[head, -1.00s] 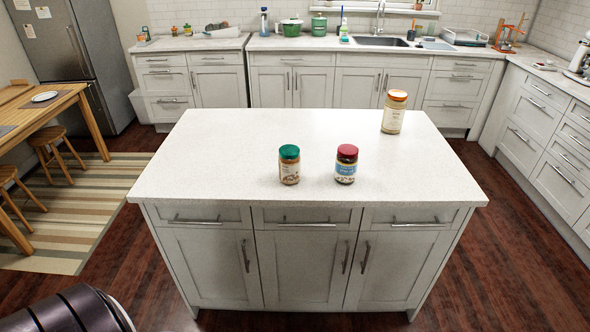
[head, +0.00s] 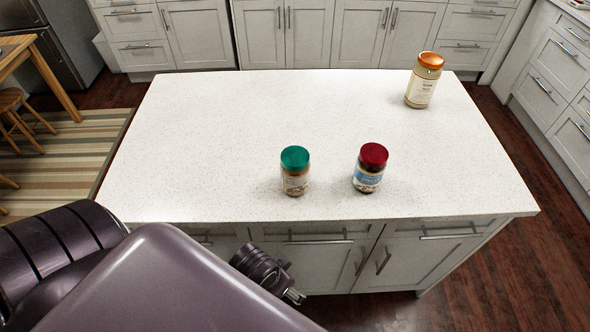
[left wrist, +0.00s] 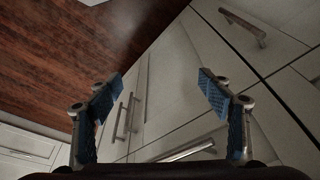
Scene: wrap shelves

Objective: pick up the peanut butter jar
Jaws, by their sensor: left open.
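Three jars stand upright on the white island top (head: 220,130). A jar with a green lid (head: 295,171) is near the front middle. A jar with a red lid and a blue and white label (head: 369,168) is just right of it. A taller jar with an orange lid and pale contents (head: 424,80) is at the back right. The labels are too small to read, so I cannot tell which is peanut butter. My left gripper (head: 290,291) is below the counter's front edge, apart from the jars. In the left wrist view its blue-padded fingers (left wrist: 158,88) are spread and empty.
The island's cabinet doors and bar handles (head: 383,261) face my left gripper closely. Counter space around the jars is clear. Back cabinets (head: 290,35) stand behind the island. A wooden table (head: 45,60) and striped rug (head: 60,150) are at left.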

